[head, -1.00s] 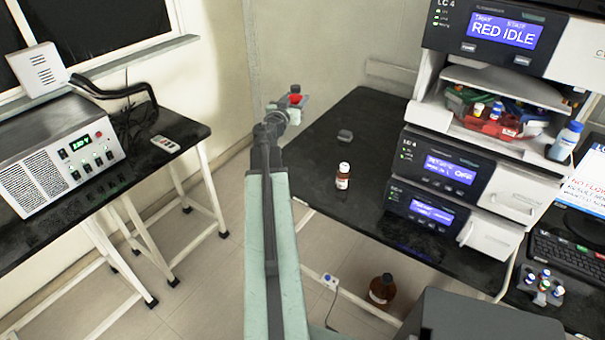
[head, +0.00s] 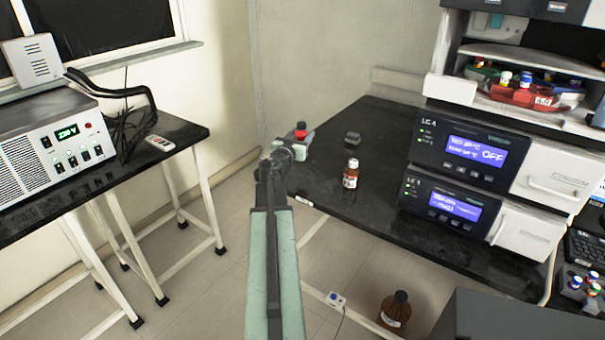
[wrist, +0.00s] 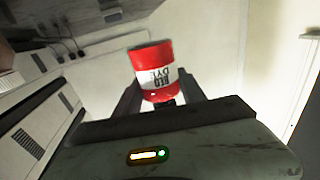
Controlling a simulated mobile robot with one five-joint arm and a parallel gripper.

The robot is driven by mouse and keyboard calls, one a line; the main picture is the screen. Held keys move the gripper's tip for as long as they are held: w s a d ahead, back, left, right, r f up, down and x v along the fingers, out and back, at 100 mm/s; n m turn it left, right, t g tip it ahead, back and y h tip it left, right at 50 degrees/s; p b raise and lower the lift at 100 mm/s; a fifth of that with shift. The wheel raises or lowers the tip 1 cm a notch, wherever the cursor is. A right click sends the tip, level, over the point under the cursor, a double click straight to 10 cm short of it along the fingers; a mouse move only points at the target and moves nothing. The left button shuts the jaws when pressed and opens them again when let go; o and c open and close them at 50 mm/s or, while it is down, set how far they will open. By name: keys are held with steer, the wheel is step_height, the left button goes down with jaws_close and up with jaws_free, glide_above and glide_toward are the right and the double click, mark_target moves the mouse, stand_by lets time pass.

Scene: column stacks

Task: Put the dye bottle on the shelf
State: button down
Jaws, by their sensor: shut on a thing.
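The dye bottle (wrist: 152,60) is red with a white label reading RED DYE, upside down in the wrist view. It sits between the two dark fingers of my gripper (wrist: 158,88), which is shut on it. In the head view my gripper (head: 300,142) is at the end of my outstretched arm, with a little of the red bottle (head: 301,127) showing above it, near the left edge of the dark bench. The shelf (head: 472,88), an open bay in the instrument stack at right, holds a red tray (head: 515,94) with several small bottles.
A brown bottle with a white cap (head: 351,174) and a small dark object (head: 352,138) stand on the black bench (head: 385,125). A large brown bottle (head: 395,310) is on the floor. A side table (head: 180,135) with a power supply (head: 50,135) is at left.

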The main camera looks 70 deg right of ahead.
mark_target(293, 184)
steer(key=shift+f+b, duration=4.75)
steer(key=shift+f, duration=0.3)
steer(key=c, duration=0.7)
jaws_free()
steer(key=shift+r, duration=0.15)
steer(key=shift+o, duration=0.4)
steer(key=a, duration=0.8)
step_height(293, 184, down, 2)
steer(key=shift+w+f+g+b, duration=0.15)
steer(key=shift+g+b, duration=0.15)
steer(key=shift+b, duration=0.75)
steer(key=shift+r, duration=0.2)
steer(key=shift+d+r+p, duration=0.1)
steer(key=shift+d+p, duration=0.2)
steer(key=shift+d, duration=0.05)
steer(key=shift+s+d, duration=0.2)
steer(key=shift+d, duration=3.4)
